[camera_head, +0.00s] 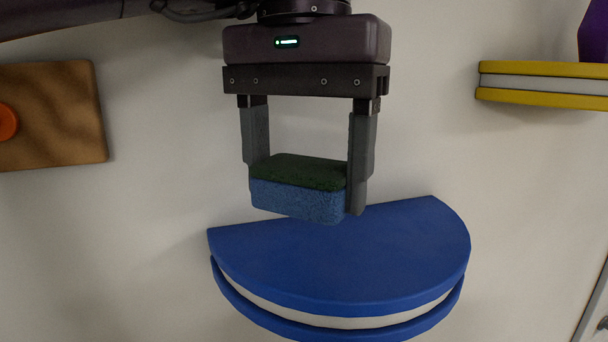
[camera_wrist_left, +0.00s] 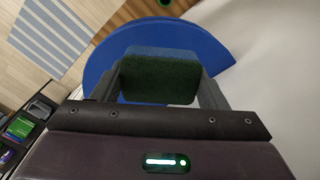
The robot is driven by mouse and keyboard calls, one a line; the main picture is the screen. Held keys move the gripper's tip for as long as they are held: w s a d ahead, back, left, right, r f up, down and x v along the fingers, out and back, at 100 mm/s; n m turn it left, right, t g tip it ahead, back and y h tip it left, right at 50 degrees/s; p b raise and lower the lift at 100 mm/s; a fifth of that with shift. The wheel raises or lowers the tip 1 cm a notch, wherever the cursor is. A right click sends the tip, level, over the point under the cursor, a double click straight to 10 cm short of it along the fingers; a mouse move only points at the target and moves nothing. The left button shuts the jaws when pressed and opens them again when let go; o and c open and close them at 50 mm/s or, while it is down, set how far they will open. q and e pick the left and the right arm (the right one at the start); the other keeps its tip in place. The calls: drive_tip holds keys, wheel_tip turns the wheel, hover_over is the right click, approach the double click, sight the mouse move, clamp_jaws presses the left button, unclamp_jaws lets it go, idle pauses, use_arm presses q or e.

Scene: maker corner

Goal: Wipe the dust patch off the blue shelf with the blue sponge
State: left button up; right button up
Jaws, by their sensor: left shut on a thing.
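My left gripper (camera_head: 307,165) is shut on the blue sponge (camera_head: 298,199), which has a dark green top layer. The gripper points down and holds the sponge over the back part of the blue shelf (camera_head: 350,255). From the head view I cannot tell whether the sponge touches the shelf or hangs just above it. The sponge also shows between the fingers in the left wrist view (camera_wrist_left: 158,78), with the blue shelf (camera_wrist_left: 100,60) beyond it. I see no dust patch on the visible shelf top; the sponge and gripper hide part of it. My right gripper is not in view.
A yellow and white shelf (camera_head: 540,84) with a purple object (camera_head: 595,32) is on the wall at the upper right. A wooden board (camera_head: 55,115) with an orange knob (camera_head: 6,122) is at the left. The wall beside the blue shelf is bare.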

use_arm(q)
drive_tip(key=shift+r, duration=0.25)
drive_tip(key=shift+r, duration=0.95)
drive_tip(key=shift+s+r, duration=0.1)
drive_tip(key=shift+r, duration=0.45)
